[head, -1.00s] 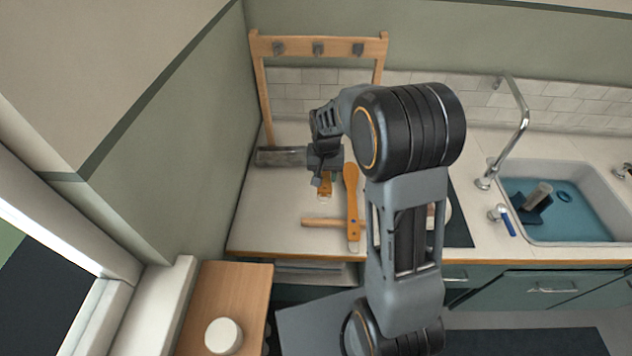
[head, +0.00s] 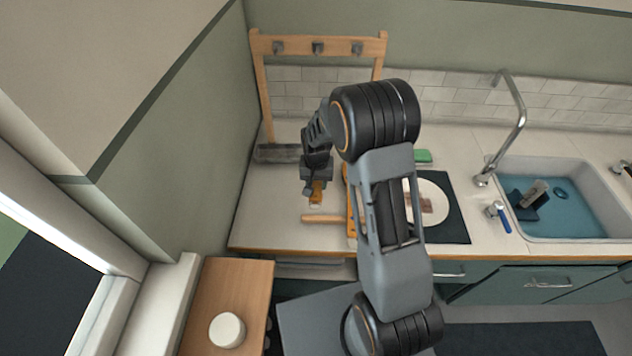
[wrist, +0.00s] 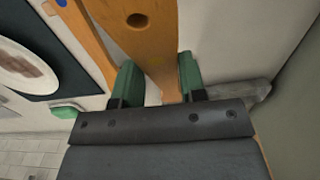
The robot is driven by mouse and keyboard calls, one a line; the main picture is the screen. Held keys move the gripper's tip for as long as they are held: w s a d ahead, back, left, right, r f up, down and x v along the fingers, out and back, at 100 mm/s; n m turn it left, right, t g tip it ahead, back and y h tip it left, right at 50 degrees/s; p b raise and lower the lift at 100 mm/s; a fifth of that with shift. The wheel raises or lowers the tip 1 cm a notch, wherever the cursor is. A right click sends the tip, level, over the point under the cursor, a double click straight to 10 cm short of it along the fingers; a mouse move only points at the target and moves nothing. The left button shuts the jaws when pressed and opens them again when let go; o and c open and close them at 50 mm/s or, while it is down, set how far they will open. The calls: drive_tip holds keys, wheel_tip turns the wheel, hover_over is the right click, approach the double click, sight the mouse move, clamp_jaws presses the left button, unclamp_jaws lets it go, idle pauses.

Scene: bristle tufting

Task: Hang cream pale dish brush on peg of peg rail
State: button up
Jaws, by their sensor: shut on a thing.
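My gripper (head: 314,183) is shut on a wooden handle, which I take for the dish brush (head: 317,196); it hangs down from the jaws above the counter, with a pale end lowest. In the wrist view the green fingers (wrist: 159,80) stand either side of the brush handle (wrist: 152,48), which has a round hole near the picture's top edge. The brush's bristles cannot be made out. The wooden peg rail (head: 298,46) stands at the back left of the counter, with three dark pegs (head: 318,48) that are empty. My gripper is in front of and below them.
A wooden tool (head: 322,219) lies on the counter beside the held brush, partly behind my arm. A grey block (head: 277,154) lies at the rail's foot. A plate (head: 432,203) on a dark mat (head: 458,221), a green sponge (head: 423,156) and the sink (head: 577,230) are right. The wall is close left.

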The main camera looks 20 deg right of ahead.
drive_tip(key=shift+f, duration=0.15)
drive_tip(key=o, duration=1)
wheel_tip(320, 180, up, 12)
drive_tip(key=f+b, duration=0.1)
drive_tip(key=b, duration=0.1)
drive_tip(key=s+r+n+t, duration=0.1)
drive_tip(key=s+r, duration=0.2)
drive_tip(key=s, duration=0.3)
drive_tip(key=s+r+n+t, duration=0.1)
drive_tip(key=s+r+t, duration=0.1)
drive_tip(key=s, duration=0.5)
drive_tip(key=s+d+r+n+t, duration=0.1)
drive_tip(key=s+r, duration=0.3)
drive_tip(key=s, duration=0.2)
drive_tip(key=shift+s+d+r+n+t, duration=0.1)
drive_tip(key=shift+s+r+n+t, duration=0.05)
drive_tip(key=shift+n+t, duration=0.2)
